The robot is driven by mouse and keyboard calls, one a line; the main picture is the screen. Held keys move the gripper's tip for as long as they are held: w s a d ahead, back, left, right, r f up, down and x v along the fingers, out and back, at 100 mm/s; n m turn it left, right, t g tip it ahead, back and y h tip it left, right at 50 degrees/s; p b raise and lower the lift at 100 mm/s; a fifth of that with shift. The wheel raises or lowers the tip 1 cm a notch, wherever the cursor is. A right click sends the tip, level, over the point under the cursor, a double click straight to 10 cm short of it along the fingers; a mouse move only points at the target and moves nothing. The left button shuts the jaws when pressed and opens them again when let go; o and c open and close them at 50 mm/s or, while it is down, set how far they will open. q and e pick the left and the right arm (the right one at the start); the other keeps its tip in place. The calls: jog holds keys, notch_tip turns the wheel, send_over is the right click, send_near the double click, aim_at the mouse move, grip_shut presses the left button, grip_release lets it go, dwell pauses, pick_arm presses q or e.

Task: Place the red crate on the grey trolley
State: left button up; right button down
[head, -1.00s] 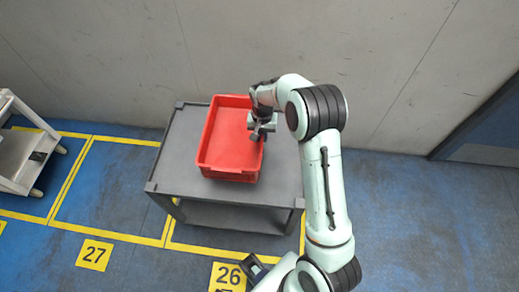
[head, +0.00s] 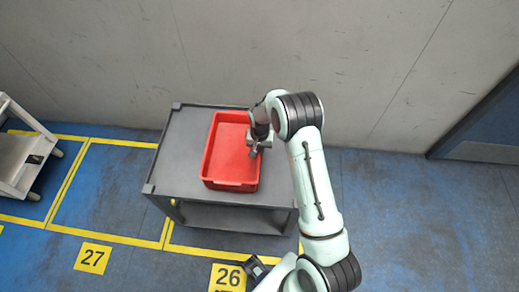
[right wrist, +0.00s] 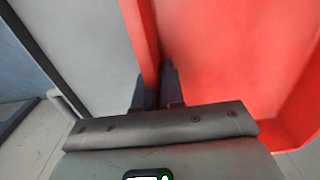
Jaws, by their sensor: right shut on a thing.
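The red crate (head: 231,160) is upright over the top of the grey trolley (head: 177,160), towards the middle of it in the head view. It looks empty. I cannot tell for certain whether its base touches the trolley top. My right gripper (head: 256,148) is at the crate's right side and is shut on its wall. In the right wrist view the fingers (right wrist: 158,88) stand on either side of the red crate wall (right wrist: 143,40), with the crate's inside to the right.
A light-coloured cart (head: 20,155) stands at the far left. A grey wall (head: 270,50) rises behind the trolley. Yellow-lined floor bays with number signs 27 (head: 93,258) and 26 (head: 228,277) lie in front. Bare trolley top shows left of the crate.

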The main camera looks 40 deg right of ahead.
jog(key=shift+f, duration=0.15)
jog(key=c, duration=1.2)
grip_release()
jog(key=shift+c, duration=0.2)
jog(key=shift+r, duration=0.4)
notch_tip(320, 180, up, 12)
jog(key=shift+f+p, duration=0.25)
jog(key=shift+p, duration=0.1)
